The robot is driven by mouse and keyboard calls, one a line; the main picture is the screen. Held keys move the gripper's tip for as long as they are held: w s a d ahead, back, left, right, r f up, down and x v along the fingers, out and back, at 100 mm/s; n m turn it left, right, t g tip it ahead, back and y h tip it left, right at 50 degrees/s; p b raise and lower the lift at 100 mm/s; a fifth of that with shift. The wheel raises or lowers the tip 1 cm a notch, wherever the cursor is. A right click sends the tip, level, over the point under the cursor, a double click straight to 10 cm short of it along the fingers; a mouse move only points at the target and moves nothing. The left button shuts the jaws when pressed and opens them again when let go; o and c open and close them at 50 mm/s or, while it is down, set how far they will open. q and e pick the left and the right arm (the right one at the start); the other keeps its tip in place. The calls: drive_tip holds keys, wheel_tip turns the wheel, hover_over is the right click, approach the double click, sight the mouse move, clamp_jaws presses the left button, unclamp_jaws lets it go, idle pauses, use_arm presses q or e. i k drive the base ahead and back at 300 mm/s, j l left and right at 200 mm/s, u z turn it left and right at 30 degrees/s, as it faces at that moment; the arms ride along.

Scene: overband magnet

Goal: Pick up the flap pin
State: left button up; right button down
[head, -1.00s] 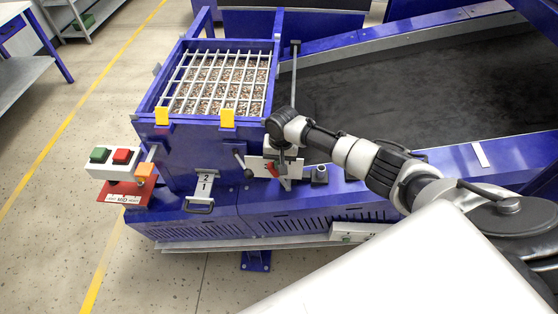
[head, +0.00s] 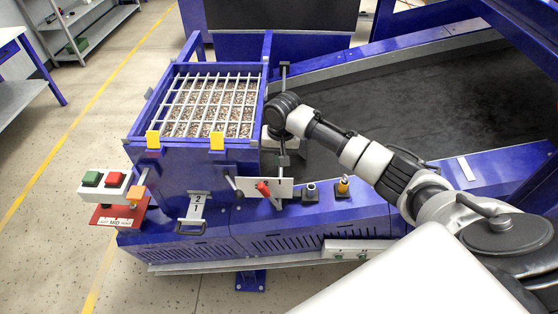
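A small orange pin-like piece with a pale top (head: 343,186) stands upright in a dark holder on the blue ledge, right of the hopper; I take it to be the flap pin, though no label shows. An empty-looking grey socket (head: 310,192) stands just left of it. My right arm reaches in from the right. Its dark wrist hangs over the hopper's right side, left of and behind the pin. The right gripper (head: 275,140) is mostly hidden below the wrist, and its fingers cannot be made out. It is apart from the orange piece. My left gripper is out of view.
The hopper (head: 134,130) holds gravel under a white grid. A thin upright rod (head: 284,75) rises beside my wrist. A red and green button box (head: 101,188) stands left. The dark belt (head: 430,105) lies behind my arm.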

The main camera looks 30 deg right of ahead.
sight(344, 180)
drive_tip(key=z, duration=1.5)
